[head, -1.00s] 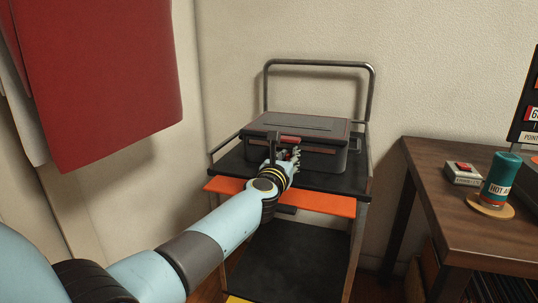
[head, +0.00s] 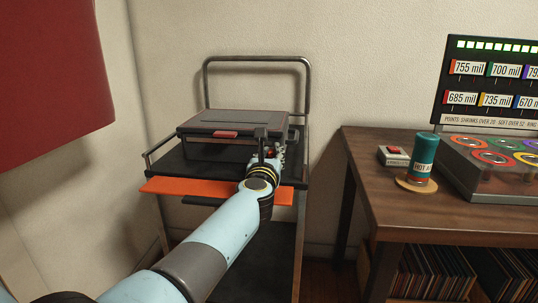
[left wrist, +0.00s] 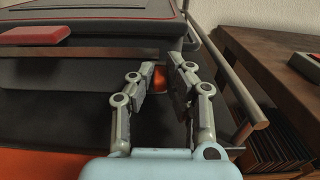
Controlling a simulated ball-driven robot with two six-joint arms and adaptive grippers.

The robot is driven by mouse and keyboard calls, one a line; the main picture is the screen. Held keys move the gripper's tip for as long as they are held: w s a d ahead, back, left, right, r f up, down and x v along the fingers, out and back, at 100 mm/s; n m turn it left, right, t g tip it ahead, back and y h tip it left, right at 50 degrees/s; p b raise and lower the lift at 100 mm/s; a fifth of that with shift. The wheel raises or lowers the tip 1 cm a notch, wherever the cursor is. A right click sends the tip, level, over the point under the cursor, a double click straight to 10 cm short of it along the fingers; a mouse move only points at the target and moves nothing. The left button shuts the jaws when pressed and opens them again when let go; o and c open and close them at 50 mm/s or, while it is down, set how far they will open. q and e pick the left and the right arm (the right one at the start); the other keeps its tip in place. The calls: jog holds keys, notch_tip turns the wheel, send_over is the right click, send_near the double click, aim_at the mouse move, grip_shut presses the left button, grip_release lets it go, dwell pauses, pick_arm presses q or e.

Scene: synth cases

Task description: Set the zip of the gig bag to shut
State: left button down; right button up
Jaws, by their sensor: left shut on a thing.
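The gig bag appears as a dark grey, box-like case (head: 250,121) with red trim, lying flat on a black trolley shelf. A red tab (head: 225,134) sits at the middle of its front; it also shows in the left wrist view (left wrist: 35,35). My left gripper (head: 270,152) is at the bag's front right corner. In the left wrist view its fingers (left wrist: 163,80) are closed on a small orange-red piece (left wrist: 160,77), apparently the zip pull, mostly hidden between them. A brownish strip (left wrist: 110,53) runs along the bag's front toward it. My right gripper is out of view.
The trolley has an orange front edge (head: 165,187) and a metal handle (head: 258,60) behind. Red cloth (head: 50,80) hangs at left.

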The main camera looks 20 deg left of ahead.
pick_arm(q)
jog(key=c, duration=1.4)
grip_release()
jog(key=shift+d, duration=0.25)
jog(key=shift+c, duration=0.2)
jog(key=shift+o, duration=0.6)
jog(key=shift+s, duration=0.1)
jog(key=v, duration=0.7)
jog(key=shift+s, duration=0.15)
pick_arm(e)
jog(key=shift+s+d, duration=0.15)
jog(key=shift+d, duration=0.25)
